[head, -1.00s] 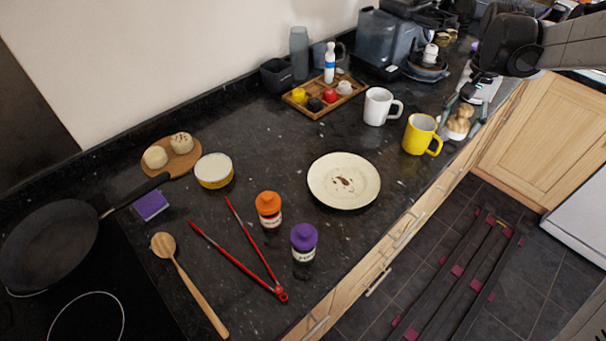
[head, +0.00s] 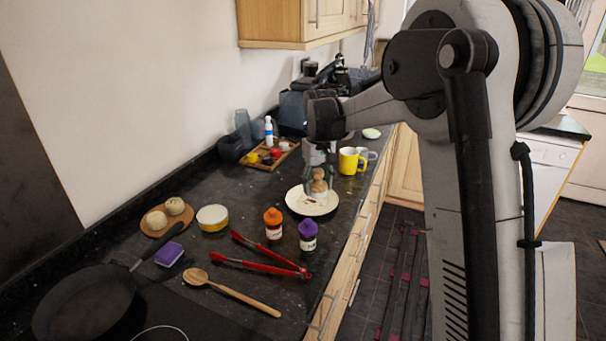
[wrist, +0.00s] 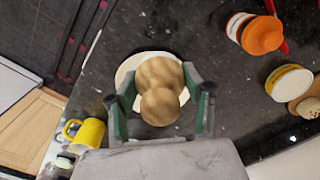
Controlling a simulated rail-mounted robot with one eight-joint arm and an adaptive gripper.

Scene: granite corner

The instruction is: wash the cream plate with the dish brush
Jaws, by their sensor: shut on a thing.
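The cream plate (head: 298,203) lies on the dark counter with a brown stain partly showing. In the wrist view its rim (wrist: 124,72) shows behind the brush. The dish brush (head: 318,181) has a round wooden knob handle. In the wrist view its knob (wrist: 159,104) sits between the fingers and hides most of the plate. My gripper (head: 319,176) is shut on the brush and holds it over the plate. My gripper also shows in the wrist view (wrist: 160,103). I cannot tell whether the bristles touch the plate.
Orange-lidded (head: 273,224) and purple-lidded (head: 307,236) jars stand in front of the plate, near red tongs (head: 262,266). The yellow mug (head: 348,161) stands behind it. A wooden tray (head: 270,156) is at the back. Bare counter lies left of the plate.

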